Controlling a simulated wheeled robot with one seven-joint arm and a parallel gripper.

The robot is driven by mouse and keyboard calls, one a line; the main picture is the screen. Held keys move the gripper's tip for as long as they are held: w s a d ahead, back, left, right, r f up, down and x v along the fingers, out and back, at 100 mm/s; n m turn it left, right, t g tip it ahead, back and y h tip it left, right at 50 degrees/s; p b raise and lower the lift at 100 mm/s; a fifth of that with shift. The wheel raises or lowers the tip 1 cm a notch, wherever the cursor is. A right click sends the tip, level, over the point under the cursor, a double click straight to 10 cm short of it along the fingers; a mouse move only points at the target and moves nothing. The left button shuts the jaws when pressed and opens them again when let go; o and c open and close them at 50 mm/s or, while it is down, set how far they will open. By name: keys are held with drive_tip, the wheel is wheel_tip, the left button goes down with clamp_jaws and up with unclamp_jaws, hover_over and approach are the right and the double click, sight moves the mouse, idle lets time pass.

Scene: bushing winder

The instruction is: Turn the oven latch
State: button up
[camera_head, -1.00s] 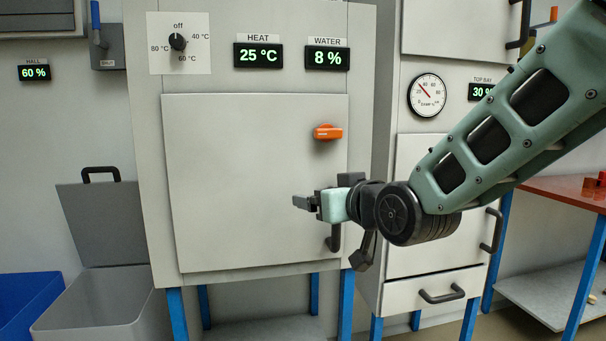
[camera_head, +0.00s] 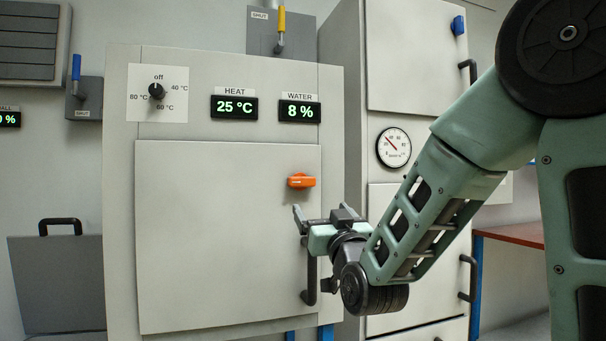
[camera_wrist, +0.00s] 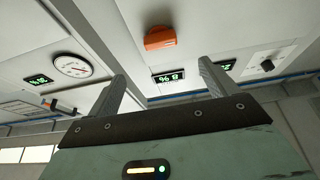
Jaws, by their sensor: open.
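The orange oven latch (camera_head: 301,181) sits at the upper right of the closed oven door (camera_head: 220,240), its handle lying level. It also shows in the wrist view (camera_wrist: 160,38), ahead of the fingers and apart from them. My gripper (camera_head: 299,218) is open and empty, just below the latch, in front of the door's right edge. In the wrist view both fingers of my gripper (camera_wrist: 160,88) stand apart with nothing between them. The black door handle (camera_head: 311,275) hangs just below my gripper and is partly hidden by it.
A dial (camera_head: 156,90), a heat display (camera_head: 234,107) reading 25 °C and a water display (camera_head: 299,109) reading 8 % are above the door. A cabinet with a round gauge (camera_head: 393,147) stands at the right, behind my arm. A grey bin lid (camera_head: 57,280) is at the lower left.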

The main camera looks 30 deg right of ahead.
sight(303, 184)
drive_tip(key=p+x, duration=1.3)
drive_tip(key=x, duration=0.1)
drive_tip(key=shift+f, duration=0.1)
drive_tip(key=c, duration=1)
